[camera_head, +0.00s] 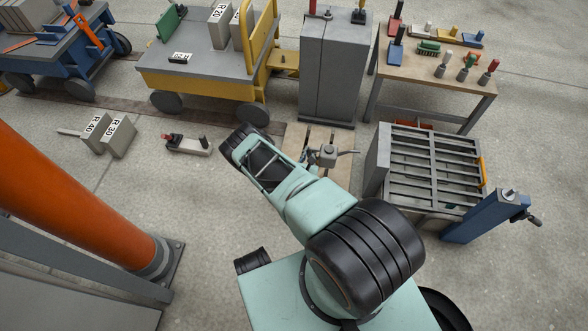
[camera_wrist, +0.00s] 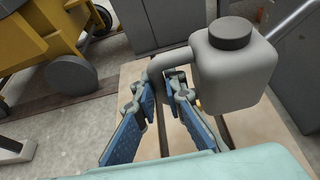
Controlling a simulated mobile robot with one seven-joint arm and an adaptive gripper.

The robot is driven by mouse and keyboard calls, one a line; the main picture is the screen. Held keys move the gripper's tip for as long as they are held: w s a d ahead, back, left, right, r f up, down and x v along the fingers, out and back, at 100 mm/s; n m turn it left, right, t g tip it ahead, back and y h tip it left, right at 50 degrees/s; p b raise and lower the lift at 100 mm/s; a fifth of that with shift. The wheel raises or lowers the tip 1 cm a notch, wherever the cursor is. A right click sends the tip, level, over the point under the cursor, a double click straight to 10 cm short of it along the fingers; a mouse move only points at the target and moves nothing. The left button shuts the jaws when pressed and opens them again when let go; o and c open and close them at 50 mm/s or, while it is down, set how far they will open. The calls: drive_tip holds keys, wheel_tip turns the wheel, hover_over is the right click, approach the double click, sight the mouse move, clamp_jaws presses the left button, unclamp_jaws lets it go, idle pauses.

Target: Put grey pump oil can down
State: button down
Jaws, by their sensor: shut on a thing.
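The grey pump oil can (camera_head: 328,156) is at the end of my arm in the head view, above or on a pale wooden board (camera_head: 346,175). In the wrist view the oil can (camera_wrist: 236,76) is a rounded grey box with a dark cap and a curved grey handle. My gripper (camera_wrist: 162,88) has its blue-padded fingers shut on this handle, with the can's body to the right of the fingers. The wooden board (camera_wrist: 128,78) lies below. I cannot tell whether the can touches it. My gripper is mostly hidden behind its own links in the head view.
A grey cabinet (camera_head: 335,70) stands just behind the board. A slatted metal rack (camera_head: 435,165) and a blue post (camera_head: 485,215) are to the right. A yellow cart (camera_head: 195,75) is behind left. Grey blocks (camera_head: 110,132) lie on the open floor at left.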

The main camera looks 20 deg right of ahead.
drive_tip(key=a+f+b, duration=0.1)
drive_tip(key=a+f, duration=0.1)
drive_tip(key=w+a+f+b, duration=0.1)
drive_tip(key=a+f, duration=0.1)
drive_tip(key=w+a+f+b, duration=0.1)
drive_tip(key=a+f, duration=0.1)
drive_tip(key=shift+a+f+b, duration=0.25)
drive_tip(key=shift+a+b, duration=0.05)
drive_tip(key=shift+a, duration=0.05)
drive_tip(key=shift+a+f+b, duration=0.15)
drive_tip(key=shift+f+b, duration=0.3)
drive_tip(key=shift+f, duration=0.45)
drive_tip(key=shift+a+f+b, duration=0.15)
drive_tip(key=shift+f+b, duration=0.3)
drive_tip(key=shift+f, duration=0.4)
drive_tip(key=shift+f, duration=0.15)
drive_tip(key=c, duration=2)
unclamp_jaws()
drive_tip(key=shift+f, duration=0.1)
